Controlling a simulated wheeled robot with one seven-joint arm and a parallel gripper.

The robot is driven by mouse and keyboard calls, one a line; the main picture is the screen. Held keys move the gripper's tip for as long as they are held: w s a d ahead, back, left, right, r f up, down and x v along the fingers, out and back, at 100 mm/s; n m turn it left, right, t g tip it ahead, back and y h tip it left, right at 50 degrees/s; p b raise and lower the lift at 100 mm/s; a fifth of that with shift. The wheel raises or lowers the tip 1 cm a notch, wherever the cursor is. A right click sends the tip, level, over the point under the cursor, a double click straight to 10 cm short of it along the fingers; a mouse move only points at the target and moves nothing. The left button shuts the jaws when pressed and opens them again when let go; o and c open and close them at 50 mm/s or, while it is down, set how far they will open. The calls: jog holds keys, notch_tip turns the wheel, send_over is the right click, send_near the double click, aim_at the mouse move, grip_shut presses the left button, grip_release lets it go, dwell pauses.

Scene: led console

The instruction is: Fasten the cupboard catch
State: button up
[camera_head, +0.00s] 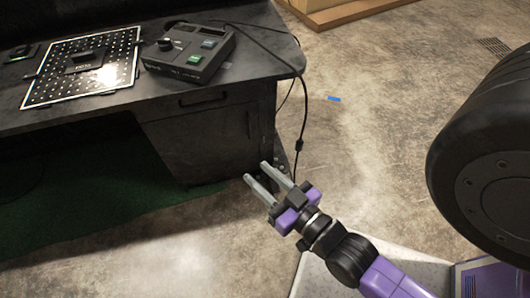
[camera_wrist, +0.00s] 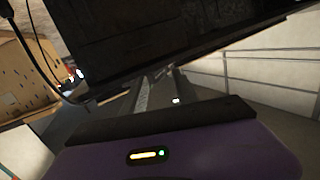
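The dark cupboard (camera_head: 205,139) stands under the right end of the desk, with a drawer handle near its top and an upright bar-shaped fitting (camera_head: 250,124) near the right edge of its front. I cannot tell whether that fitting is the catch, or whether the door is fully closed. My gripper (camera_head: 263,173) is open and empty, in front of the cupboard's lower right corner. Its two grey fingers point up and left, apart. In the wrist view a large dark panel (camera_wrist: 150,35) fills the upper middle, beyond the fingers (camera_wrist: 158,88); no catch can be made out there.
The desk top (camera_head: 120,117) carries a console with a knob and coloured buttons (camera_head: 190,52) and a perforated board (camera_head: 85,67). A black cable (camera_head: 300,110) hangs at the desk's right end. A large dark wheel-like body (camera_head: 490,160) is at right. Concrete floor (camera_head: 370,120) lies open between.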

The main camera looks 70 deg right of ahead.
jog(key=w+d+f+m+g+h+b, duration=0.1)
jog(key=w+d+f+m+h+b, duration=0.1)
jog(key=d+f+b, duration=0.5)
jog(key=w+d+f+m+g+h+b, duration=0.1)
jog(key=w+d+f+m+h+b, duration=0.2)
jog(key=f, duration=0.6)
jog(key=m+g+h+b, duration=0.1)
jog(key=g+h+b, duration=0.1)
jog(key=b, duration=0.5)
send_near(264, 138)
notch_tip(264, 138, up, 4)
notch_tip(264, 138, down, 4)
jog(key=shift+m+g, duration=0.3)
jog(key=shift+b+x, duration=1.1)
jog(key=shift+x, duration=2.95)
jog(key=shift+w+a+r, duration=0.1)
jog(key=shift+a, duration=0.05)
jog(key=shift+c, duration=0.4)
grip_shut()
